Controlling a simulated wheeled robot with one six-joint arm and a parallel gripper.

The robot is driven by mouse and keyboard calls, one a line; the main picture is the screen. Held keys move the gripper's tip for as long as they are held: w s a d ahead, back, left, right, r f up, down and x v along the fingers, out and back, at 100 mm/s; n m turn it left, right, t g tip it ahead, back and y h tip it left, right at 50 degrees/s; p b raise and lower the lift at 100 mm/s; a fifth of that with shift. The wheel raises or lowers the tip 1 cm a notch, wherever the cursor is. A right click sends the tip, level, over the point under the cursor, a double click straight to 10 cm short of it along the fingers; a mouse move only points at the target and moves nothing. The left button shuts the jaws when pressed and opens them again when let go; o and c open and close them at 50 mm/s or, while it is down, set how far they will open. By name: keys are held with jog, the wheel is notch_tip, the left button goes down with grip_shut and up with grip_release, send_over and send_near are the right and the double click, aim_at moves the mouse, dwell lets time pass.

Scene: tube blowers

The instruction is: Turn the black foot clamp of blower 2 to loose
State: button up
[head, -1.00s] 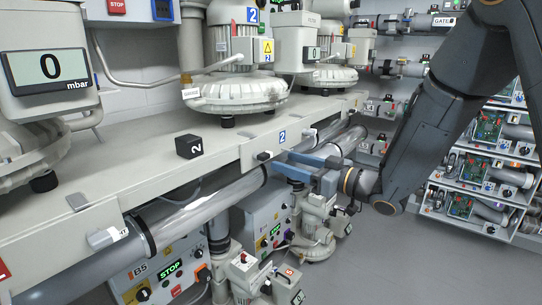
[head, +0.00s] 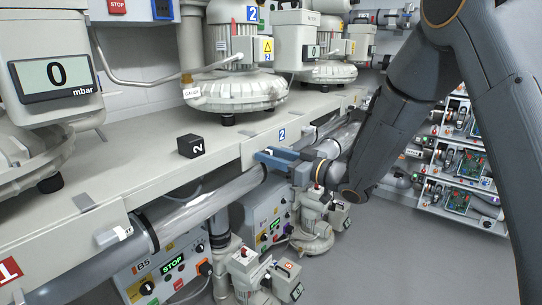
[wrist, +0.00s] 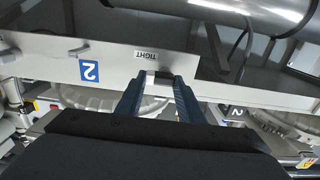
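Blower 2 (head: 237,92) stands on the grey bench behind a blue 2 label (head: 282,134). Its clamp is on the bench's front face, mostly hidden by my gripper (head: 268,155) in the head view. In the wrist view a pale end of the clamp (wrist: 159,78) shows between my fingertips, just below a TIGHT label (wrist: 151,55). My gripper (wrist: 158,80) has its two dark fingers apart, one on either side of the clamp. I cannot tell whether they touch it. The clamp's black part is hidden.
A black cube marked 2 (head: 190,146) sits on the bench top (head: 140,170). A clear tube (head: 200,200) runs along the bench front, just below my gripper. Control boxes (head: 165,268) and small pumps stand beneath. Floor is open at the lower right.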

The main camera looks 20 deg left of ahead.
jog(key=shift+c, duration=0.9)
jog(key=shift+n+b, duration=0.3)
jog(key=shift+b, duration=0.1)
jog(key=n+b, duration=0.5)
jog(key=b, duration=0.2)
jog(key=n+b, duration=0.6)
jog(key=b, duration=0.1)
jog(key=s+n+b, duration=0.1)
jog(key=n+b, duration=0.5)
jog(key=b, duration=0.1)
jog(key=shift+a+r, duration=0.1)
jog(key=shift+a, duration=0.15)
jog(key=o, duration=1.1)
jog(key=shift+r, duration=0.1)
jog(key=shift+c, duration=0.2)
